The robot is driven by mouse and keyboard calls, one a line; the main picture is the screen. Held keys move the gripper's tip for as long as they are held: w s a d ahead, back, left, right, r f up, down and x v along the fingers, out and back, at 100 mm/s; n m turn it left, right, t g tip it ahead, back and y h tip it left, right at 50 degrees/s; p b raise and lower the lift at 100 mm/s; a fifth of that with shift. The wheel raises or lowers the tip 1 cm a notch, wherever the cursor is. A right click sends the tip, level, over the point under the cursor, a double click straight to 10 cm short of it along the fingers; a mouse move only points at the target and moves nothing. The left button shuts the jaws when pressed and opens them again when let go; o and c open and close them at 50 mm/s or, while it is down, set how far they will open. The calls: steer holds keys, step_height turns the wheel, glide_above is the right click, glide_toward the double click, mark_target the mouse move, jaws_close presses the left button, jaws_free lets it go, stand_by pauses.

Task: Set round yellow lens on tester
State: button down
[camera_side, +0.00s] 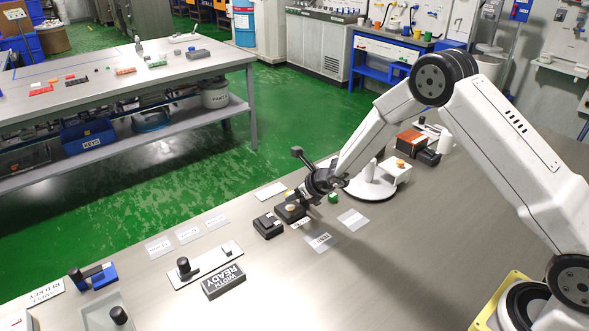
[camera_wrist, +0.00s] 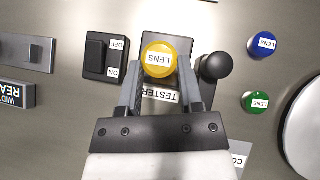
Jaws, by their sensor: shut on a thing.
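The round yellow lens (camera_wrist: 159,60), with a "LENS" label, sits between the fingertips of my gripper (camera_wrist: 159,72) in the wrist view. My gripper is shut on it. The lens is over the dark tester (camera_wrist: 188,43), whose "TESTER" label (camera_wrist: 163,95) shows between my fingers. I cannot tell whether the lens touches the tester. In the side view my gripper (camera_side: 297,197) is low at the tester (camera_side: 288,214), and the lens is hard to make out there.
A black ON/OFF switch (camera_wrist: 103,55) lies left of the tester, and a black knob (camera_wrist: 215,66) stands close on its right. A blue lens (camera_wrist: 262,44) and a green lens (camera_wrist: 255,102) lie further right. A white round base (camera_side: 371,188) stands nearby.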

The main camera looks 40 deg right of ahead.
mark_target(288, 206)
steer(key=shift+w+f, duration=0.25)
steer(key=shift+f, duration=1.6)
steer(key=shift+f, duration=0.15)
steer(key=c, duration=0.5)
jaws_free()
steer(key=shift+c, duration=0.2)
steer(key=shift+s+r, duration=0.1)
steer(key=shift+r, duration=0.15)
steer(key=v, duration=1.1)
steer(key=shift+s+r, duration=0.25)
steer(key=shift+s, duration=0.1)
